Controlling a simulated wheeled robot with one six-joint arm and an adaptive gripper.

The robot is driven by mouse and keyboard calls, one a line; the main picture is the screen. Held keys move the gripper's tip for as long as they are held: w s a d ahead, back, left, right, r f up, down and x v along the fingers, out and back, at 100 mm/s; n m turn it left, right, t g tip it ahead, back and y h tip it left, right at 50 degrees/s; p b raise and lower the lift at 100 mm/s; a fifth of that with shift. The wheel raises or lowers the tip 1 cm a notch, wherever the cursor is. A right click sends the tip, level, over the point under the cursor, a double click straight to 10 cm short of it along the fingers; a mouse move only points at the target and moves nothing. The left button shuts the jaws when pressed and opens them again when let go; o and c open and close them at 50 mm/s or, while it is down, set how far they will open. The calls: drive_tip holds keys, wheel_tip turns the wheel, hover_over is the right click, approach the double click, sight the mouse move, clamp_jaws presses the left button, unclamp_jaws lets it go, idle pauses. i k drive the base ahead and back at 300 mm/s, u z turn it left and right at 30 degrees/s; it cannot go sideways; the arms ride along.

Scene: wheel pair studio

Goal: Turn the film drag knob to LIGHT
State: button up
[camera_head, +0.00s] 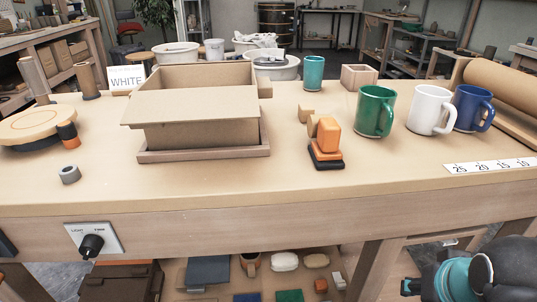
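The film drag knob (92,246) is a round black knob on a pale square plate (108,237). The plate is fixed to the front face of the wooden bench at the left. Small print at the plate's upper left seems to read LIGHT, and the print at its upper right seems to read FIRM. The knob's pointer is too small to tell where it points. My arm shows at the bottom right as dark links with a teal band, well to the right of the knob. My gripper cannot be made out in this view.
The bench top (330,190) carries an open cardboard box (200,133), an orange-and-black tool (328,140), several mugs and a brown roll (505,88). A grey ring (69,175) lies above the knob. A lower shelf holds small items. Nothing visibly blocks the knob's front.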

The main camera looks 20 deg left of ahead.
sight(92, 246)
drive_tip(key=u, duration=2.85)
drive_tip(key=k, duration=0.9)
drive_tip(key=z, duration=0.3)
